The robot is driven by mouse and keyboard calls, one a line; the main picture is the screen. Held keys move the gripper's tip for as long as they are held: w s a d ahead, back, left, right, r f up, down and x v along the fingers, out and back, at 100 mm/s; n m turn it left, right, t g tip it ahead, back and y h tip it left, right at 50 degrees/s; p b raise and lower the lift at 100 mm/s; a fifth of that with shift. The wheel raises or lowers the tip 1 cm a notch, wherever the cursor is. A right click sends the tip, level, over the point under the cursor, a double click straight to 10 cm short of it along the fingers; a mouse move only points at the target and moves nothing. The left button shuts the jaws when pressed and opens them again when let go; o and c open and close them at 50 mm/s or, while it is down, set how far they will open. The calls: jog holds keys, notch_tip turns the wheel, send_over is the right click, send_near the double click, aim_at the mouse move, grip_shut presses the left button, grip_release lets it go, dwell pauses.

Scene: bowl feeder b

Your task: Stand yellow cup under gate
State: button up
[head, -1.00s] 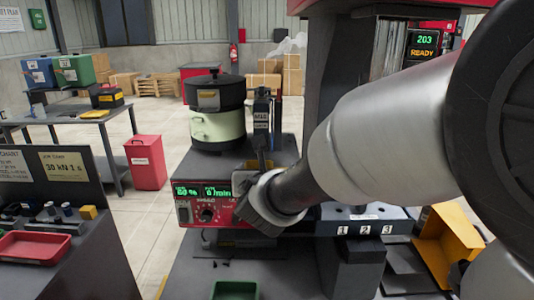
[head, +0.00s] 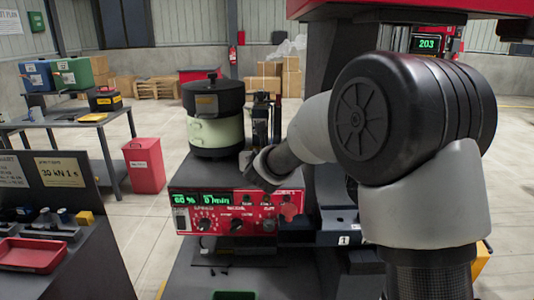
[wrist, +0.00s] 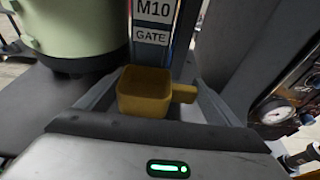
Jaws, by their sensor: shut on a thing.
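The yellow cup (wrist: 143,90) shows in the wrist view between the fingers of my gripper (wrist: 155,92), its open top up and its handle pointing right. My gripper is shut on it. The gate (wrist: 152,22), a post labelled M10 GATE, stands right behind the cup. I cannot tell whether the cup's base touches anything. In the head view the gate post (head: 261,112) stands just right of the bowl feeder (head: 215,130), and my arm hides the cup and the fingers.
The pale green feeder body (wrist: 68,35) is close on the left in the wrist view. A red control box (head: 238,212) with green displays sits in front of the feeder. A dark machine column (wrist: 235,60) and a gauge (wrist: 275,108) are on the right.

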jog(key=w, duration=0.3)
jog(key=shift+w+p, duration=0.15)
jog(key=shift+p, duration=0.15)
jog(key=shift+w+f, duration=0.1)
jog(key=shift+f, duration=0.6)
jog(key=shift+f+b, duration=0.15)
jog(key=shift+b, duration=0.15)
jog(key=o, duration=1)
jog(key=shift+o, duration=0.2)
jog(key=v, duration=1.2)
